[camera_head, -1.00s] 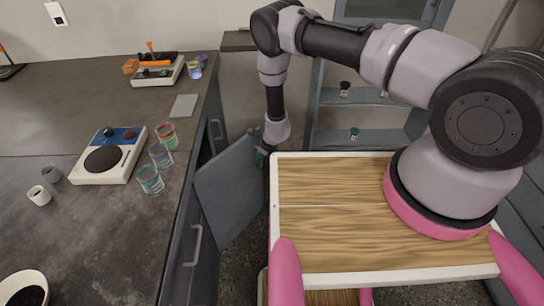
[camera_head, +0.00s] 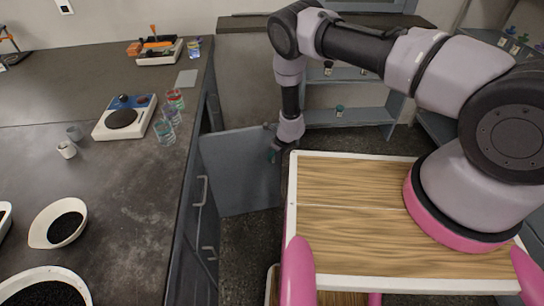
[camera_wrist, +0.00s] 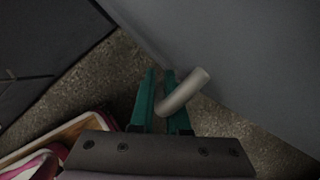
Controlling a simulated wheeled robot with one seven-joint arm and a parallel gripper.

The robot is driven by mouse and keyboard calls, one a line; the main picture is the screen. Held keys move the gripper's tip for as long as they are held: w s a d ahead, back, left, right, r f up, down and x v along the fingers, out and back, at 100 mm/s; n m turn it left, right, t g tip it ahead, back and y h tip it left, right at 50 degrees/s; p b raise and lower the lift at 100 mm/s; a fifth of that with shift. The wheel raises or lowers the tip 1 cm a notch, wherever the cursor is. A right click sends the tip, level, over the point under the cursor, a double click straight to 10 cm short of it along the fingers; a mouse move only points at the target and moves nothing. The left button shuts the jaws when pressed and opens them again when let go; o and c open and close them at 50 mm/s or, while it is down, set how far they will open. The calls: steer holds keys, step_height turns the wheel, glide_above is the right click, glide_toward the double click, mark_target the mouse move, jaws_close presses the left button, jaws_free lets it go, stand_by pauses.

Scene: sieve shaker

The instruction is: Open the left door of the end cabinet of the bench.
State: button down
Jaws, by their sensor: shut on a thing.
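The grey cabinet door (camera_head: 240,178) stands swung out from the front of the dark bench (camera_head: 130,225), roughly square to it. Its hinged edge is at the bench side. The door face also fills the upper right of the wrist view (camera_wrist: 245,50). My gripper (camera_head: 273,155) is at the door's free edge, partly hidden in the head view. In the wrist view its green fingers (camera_wrist: 161,76) are shut on the pale bar handle (camera_wrist: 185,92), which slants between them. The cabinet's inside is hidden from me.
My wood-topped base is close to the door's free edge. Other closed bench fronts with handles (camera_head: 202,191) lie nearer. Glasses (camera_head: 165,132), a hotplate (camera_head: 125,117) and bowls (camera_head: 58,223) stand on the bench. Grey shelves (camera_head: 345,118) are behind. Some floor (camera_head: 245,240) is clear.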

steer(key=shift+s+d+f, duration=0.1)
steer(key=shift+s+d, duration=0.2)
steer(key=shift+d, duration=0.3)
steer(key=c, duration=1.2)
jaws_free()
steer(key=shift+a, duration=0.2)
steer(key=shift+s+d+r, duration=0.1)
steer(key=shift+s+r, duration=0.05)
steer(key=shift+r, duration=0.4)
steer(key=v, duration=0.9)
steer(key=shift+s+d+r, duration=0.1)
steer(key=shift+d+r, duration=0.05)
steer(key=shift+r, duration=0.2)
